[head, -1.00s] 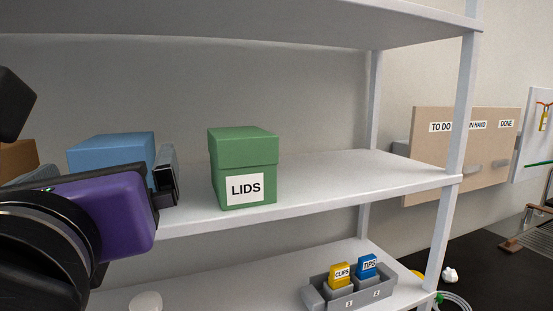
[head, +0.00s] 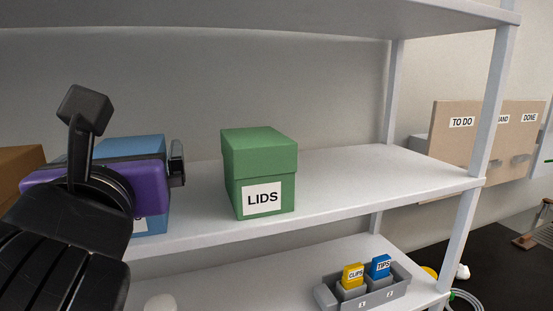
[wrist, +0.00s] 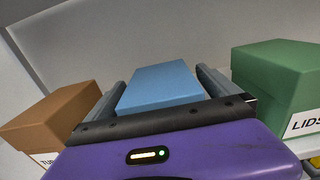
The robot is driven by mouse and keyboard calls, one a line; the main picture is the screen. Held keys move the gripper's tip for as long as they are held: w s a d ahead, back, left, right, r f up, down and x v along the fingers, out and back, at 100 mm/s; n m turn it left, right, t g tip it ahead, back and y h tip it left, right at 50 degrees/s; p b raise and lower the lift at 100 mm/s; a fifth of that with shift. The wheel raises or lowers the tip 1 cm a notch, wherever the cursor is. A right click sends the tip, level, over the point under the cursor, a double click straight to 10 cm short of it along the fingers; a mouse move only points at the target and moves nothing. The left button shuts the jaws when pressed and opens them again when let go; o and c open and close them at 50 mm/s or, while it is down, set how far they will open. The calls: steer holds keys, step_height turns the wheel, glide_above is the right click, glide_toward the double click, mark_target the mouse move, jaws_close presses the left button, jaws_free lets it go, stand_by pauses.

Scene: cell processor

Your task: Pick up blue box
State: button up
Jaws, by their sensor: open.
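The blue box (head: 130,146) stands on the middle shelf, left of the green box, mostly hidden behind my gripper and arm in the head view. A bit of its white label shows below my gripper. In the wrist view, the blue box (wrist: 164,84) lies between the two fingers of my gripper (wrist: 160,85), which are open, one on each side of it. Whether the fingers touch its sides cannot be told. In the head view, only the right finger of my gripper shows clearly.
A green LIDS box (head: 259,170) stands right of the blue box, with a gap. A brown box (wrist: 58,123) stands on the left. An upper shelf (head: 300,20) is overhead. Below, a grey tray (head: 375,299) holds yellow CLIPS and blue TIPS containers. The middle shelf's right end is clear.

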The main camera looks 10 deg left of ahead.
steer(key=shift+w+a, duration=0.2)
steer(key=shift+w, duration=0.1)
steer(key=shift+c, duration=0.4)
steer(key=c, duration=1.4)
steer(key=shift+c, duration=0.2)
steer(key=shift+d+r, duration=0.15)
steer(key=shift+r, duration=0.05)
